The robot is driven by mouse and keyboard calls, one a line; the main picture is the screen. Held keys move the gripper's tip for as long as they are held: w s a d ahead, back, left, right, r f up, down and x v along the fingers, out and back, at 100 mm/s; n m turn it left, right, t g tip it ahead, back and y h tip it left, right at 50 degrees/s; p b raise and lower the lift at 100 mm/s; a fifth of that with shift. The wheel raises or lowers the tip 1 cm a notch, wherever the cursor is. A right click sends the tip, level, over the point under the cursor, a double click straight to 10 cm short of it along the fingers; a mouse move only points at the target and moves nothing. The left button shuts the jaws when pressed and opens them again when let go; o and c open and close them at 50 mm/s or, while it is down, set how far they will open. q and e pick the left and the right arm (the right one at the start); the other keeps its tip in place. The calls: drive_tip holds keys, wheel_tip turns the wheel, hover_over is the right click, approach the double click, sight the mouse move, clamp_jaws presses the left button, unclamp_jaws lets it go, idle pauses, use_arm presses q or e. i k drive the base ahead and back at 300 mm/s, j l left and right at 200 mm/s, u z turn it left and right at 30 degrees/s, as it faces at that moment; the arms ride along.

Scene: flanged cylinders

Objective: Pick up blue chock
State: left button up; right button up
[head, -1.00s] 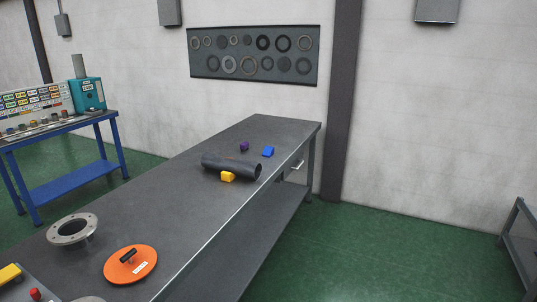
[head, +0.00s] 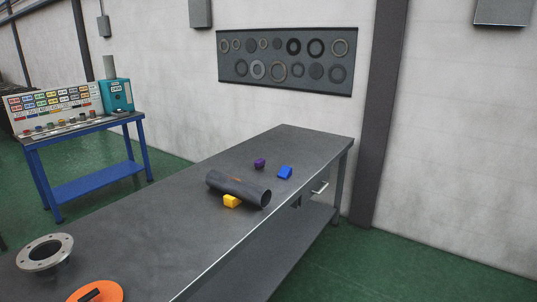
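The blue chock (head: 285,172) sits on the grey table near its far right end, just behind the open end of a dark pipe (head: 238,188). A purple chock (head: 260,163) lies to its left, behind the pipe. A yellow chock (head: 232,201) is at the near side of the pipe. Neither of my grippers shows in the head view.
The long grey table (head: 150,225) has bare room left of the pipe and beyond the chocks. A flanged metal ring (head: 45,251) and an orange disc (head: 96,292) lie at its near end. A blue bench (head: 95,188) stands at the left by the wall.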

sight(285, 172)
drive_tip(key=i+l, duration=0.25)
drive_tip(key=l, duration=0.15)
drive_tip(key=i+l, duration=0.25)
drive_tip(key=l, duration=0.15)
drive_tip(key=i+l, duration=0.55)
drive_tip(key=l, duration=0.3)
drive_tip(key=i+l+u, duration=0.1)
drive_tip(key=i+l, duration=0.15)
drive_tip(key=l, duration=0.15)
